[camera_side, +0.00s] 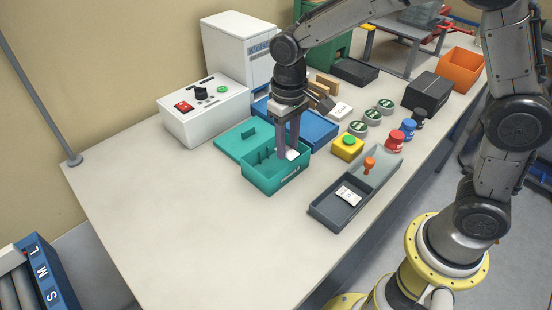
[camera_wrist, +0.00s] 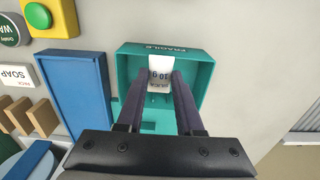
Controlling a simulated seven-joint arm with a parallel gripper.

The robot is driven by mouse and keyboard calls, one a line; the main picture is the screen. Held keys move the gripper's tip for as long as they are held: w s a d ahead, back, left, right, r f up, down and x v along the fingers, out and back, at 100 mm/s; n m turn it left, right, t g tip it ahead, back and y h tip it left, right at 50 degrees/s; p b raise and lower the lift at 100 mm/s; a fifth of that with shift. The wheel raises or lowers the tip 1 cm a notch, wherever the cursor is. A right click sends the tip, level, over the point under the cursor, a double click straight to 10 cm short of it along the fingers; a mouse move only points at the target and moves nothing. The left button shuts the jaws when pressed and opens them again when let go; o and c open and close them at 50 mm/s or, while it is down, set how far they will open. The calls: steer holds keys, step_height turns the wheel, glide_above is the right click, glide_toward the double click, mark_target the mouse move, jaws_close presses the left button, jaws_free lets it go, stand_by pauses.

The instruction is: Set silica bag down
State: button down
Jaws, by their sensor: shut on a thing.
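My gripper (camera_side: 288,156) points down into the teal box (camera_side: 262,184) and is shut on a small white silica bag (camera_side: 293,154). In the wrist view the bag (camera_wrist: 160,72) shows upside-down print with "10 g", between the dark purple fingertips (camera_wrist: 163,84). It is within the outline of the teal box (camera_wrist: 207,75), near the wall marked FRAGILE. I cannot tell whether the bag touches the box floor. Another white packet (camera_side: 348,196) lies in the dark grey part of a two-part tray (camera_side: 325,216).
The teal lid (camera_side: 236,140) lies beside the box. A yellow block with a green button (camera_side: 348,147), round green-topped tins (camera_side: 372,117) and an orange-handled piece (camera_side: 369,165) are to the right. The table's left front is clear.

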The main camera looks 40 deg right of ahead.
mark_target(276, 170)
steer(key=w+f, duration=0.2)
steer(key=f, duration=0.1)
steer(key=shift+w+a, duration=0.3)
steer(key=shift+w+f, duration=0.1)
steer(key=shift+f, duration=1.6)
steer(key=shift+f, duration=0.15)
steer(key=c, duration=0.5)
jaws_free()
steer(key=shift+c, duration=0.2)
